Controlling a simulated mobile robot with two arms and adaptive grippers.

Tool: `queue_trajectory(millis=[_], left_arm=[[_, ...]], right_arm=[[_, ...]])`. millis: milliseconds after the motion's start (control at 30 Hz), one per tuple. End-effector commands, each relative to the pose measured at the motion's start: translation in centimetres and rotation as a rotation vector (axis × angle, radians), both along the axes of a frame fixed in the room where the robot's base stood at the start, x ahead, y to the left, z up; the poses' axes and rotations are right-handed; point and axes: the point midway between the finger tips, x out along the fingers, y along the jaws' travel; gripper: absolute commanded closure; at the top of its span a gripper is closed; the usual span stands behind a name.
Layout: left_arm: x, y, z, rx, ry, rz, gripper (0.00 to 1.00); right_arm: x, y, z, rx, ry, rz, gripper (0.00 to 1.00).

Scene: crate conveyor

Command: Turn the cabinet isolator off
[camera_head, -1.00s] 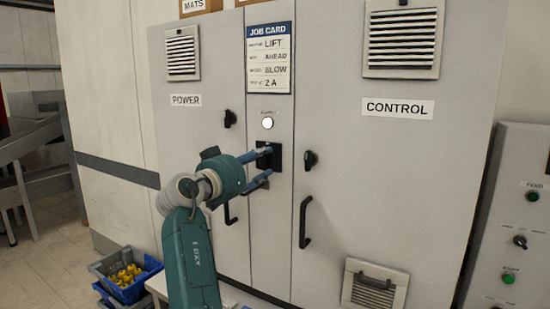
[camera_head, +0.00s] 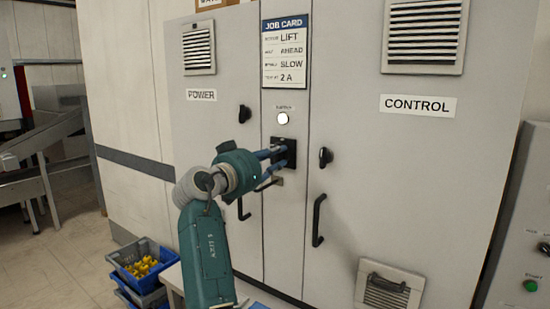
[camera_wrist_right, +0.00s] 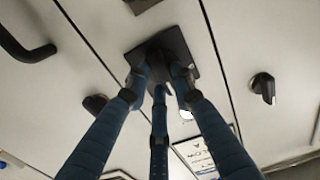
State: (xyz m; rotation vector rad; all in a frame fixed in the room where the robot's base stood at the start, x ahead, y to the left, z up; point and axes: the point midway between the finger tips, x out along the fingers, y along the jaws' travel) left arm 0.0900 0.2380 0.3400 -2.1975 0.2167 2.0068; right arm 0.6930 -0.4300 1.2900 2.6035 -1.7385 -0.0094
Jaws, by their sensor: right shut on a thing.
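The cabinet isolator (camera_head: 292,153) is a black square plate with a small handle on the cabinet's narrow middle panel, below a white lit lamp (camera_head: 283,118). My right gripper (camera_head: 280,158) reaches it from the left, with its blue fingers at the plate. In the right wrist view the three fingers (camera_wrist_right: 158,82) close around the dark handle in front of the isolator plate (camera_wrist_right: 178,42). The fingers hide much of the handle, so its exact angle is hard to tell. My left gripper is not in view.
Black knobs on the POWER door (camera_head: 245,114) and CONTROL door (camera_head: 325,157) flank the isolator. Door handles (camera_head: 318,220) stick out below. A job card (camera_head: 285,52) hangs above. Blue crates (camera_head: 140,270) stand at the lower left, and a control box (camera_head: 530,230) is at right.

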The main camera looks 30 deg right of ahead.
Motion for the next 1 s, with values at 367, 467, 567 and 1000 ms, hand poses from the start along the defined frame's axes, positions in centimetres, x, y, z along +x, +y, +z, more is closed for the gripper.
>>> queue_trajectory(millis=[367,467,567,1000], left_arm=[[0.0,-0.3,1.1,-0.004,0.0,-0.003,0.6],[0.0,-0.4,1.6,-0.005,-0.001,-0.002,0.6],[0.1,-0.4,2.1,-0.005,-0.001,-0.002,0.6],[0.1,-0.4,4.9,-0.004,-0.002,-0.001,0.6]], right_arm=[[0.0,-0.1,0.3,-0.076,0.184,-0.002,1.0],[0.0,-0.1,0.4,-0.11,0.265,-0.002,1.0],[0.0,-0.1,0.5,-0.147,0.354,-0.002,1.0],[0.2,0.0,0.8,-0.307,0.741,-0.002,1.0]])
